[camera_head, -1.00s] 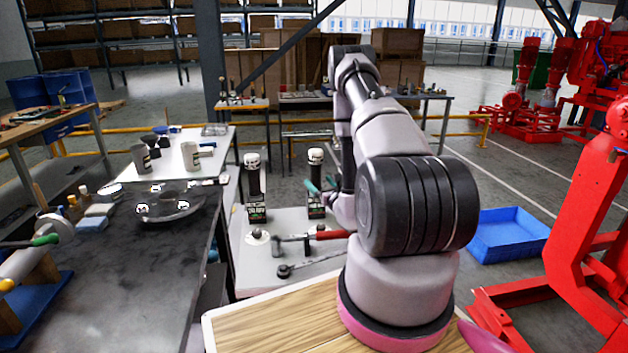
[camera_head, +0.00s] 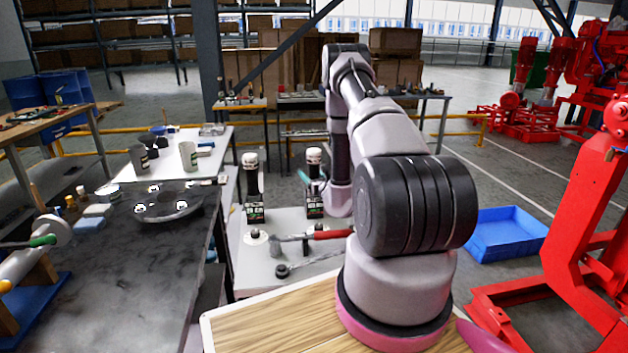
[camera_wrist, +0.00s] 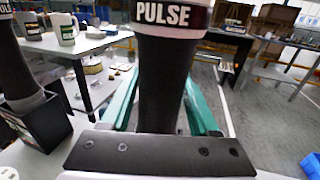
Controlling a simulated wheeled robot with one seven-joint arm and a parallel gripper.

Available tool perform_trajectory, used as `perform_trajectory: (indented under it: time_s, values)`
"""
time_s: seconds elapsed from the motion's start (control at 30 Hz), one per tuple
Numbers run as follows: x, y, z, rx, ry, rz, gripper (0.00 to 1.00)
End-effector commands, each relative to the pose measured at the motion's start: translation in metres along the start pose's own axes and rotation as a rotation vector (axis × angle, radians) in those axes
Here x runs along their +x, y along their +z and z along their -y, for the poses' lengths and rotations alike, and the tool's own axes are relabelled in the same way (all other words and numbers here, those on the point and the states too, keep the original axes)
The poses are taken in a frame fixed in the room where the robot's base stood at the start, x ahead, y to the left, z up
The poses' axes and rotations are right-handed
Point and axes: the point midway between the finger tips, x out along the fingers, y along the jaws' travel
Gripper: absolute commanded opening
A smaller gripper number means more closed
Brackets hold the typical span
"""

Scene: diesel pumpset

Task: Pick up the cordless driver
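Two black cordless drivers with white tops stand upright on the light table, the left one (camera_head: 252,181) and the right one (camera_head: 314,164), each with a boxy base. My gripper (camera_head: 316,181), with teal fingers, is at the right driver, partly hidden behind my arm. In the wrist view that driver (camera_wrist: 164,60) stands upright between the fingers of my gripper (camera_wrist: 163,90), its "PULSE" label above them. The fingers look spread, with slim gaps beside the black handle. The palm plate hides its lower end. The other driver (camera_wrist: 30,90) is at the left edge.
A red-handled hammer (camera_head: 318,236) and a dark wrench-like tool (camera_head: 300,264) lie in front of the drivers. A dark workbench (camera_head: 120,260) is at the left. A blue tray (camera_head: 505,235) and red machinery (camera_head: 585,200) are at the right.

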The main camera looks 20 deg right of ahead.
Motion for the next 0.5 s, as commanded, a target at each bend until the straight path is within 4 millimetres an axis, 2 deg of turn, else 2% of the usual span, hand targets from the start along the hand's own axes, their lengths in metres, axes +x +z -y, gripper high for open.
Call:
perform_trajectory:
  time_s: [0.03,0.13,0.5]
  values:
    - [-0.0001,0.0001,0.0000,0.000,0.000,0.000,0.38]
    - [-0.0001,0.0001,0.0000,0.000,0.000,0.000,0.00]
    - [-0.0003,0.0000,0.0000,0.000,0.000,0.000,0.00]
